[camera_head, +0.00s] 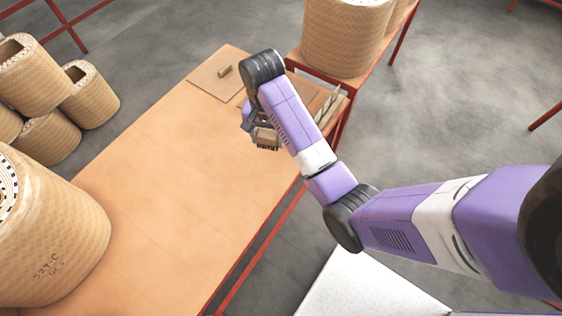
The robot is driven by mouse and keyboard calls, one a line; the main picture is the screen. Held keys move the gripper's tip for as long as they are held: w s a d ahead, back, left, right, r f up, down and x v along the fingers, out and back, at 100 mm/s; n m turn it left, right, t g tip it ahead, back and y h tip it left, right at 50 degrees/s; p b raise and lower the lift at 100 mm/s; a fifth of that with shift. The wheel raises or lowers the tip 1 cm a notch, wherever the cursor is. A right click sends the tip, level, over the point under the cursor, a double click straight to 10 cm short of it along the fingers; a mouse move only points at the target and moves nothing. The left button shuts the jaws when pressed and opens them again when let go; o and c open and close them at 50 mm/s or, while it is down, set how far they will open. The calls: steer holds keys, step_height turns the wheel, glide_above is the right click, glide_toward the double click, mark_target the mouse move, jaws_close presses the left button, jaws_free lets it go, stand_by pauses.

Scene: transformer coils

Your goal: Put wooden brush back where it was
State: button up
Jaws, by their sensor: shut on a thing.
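My gripper (253,122) is over the far right part of the wooden table, partly hidden by my purple arm. It is shut on what looks like the wooden brush (266,140), a small brown block with a darker underside, just below the fingers. I cannot tell whether the brush touches the table. The board is beyond the gripper, up and to the left.
The long wooden table (165,190) is mostly clear. A large coil (45,235) is at its left. Wooden pieces or a tray (328,105) sit behind my arm at the right edge. Another coil (345,35) stands on a red-framed table beyond. Several coils (90,95) stand on the floor left.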

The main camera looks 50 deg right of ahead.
mark_target(281, 167)
steer(key=s+d+r+m, duration=0.1)
steer(key=d+m, duration=0.3)
steer(key=f, duration=0.6)
steer(key=f+b, duration=0.1)
steer(key=f, duration=0.6)
steer(key=f+b, duration=0.1)
steer(key=f, duration=0.5)
steer(key=shift+s+d+f, duration=0.1)
steer(key=shift+s+f, duration=0.15)
steer(key=shift+f, duration=0.1)
steer(key=o, duration=1.4)
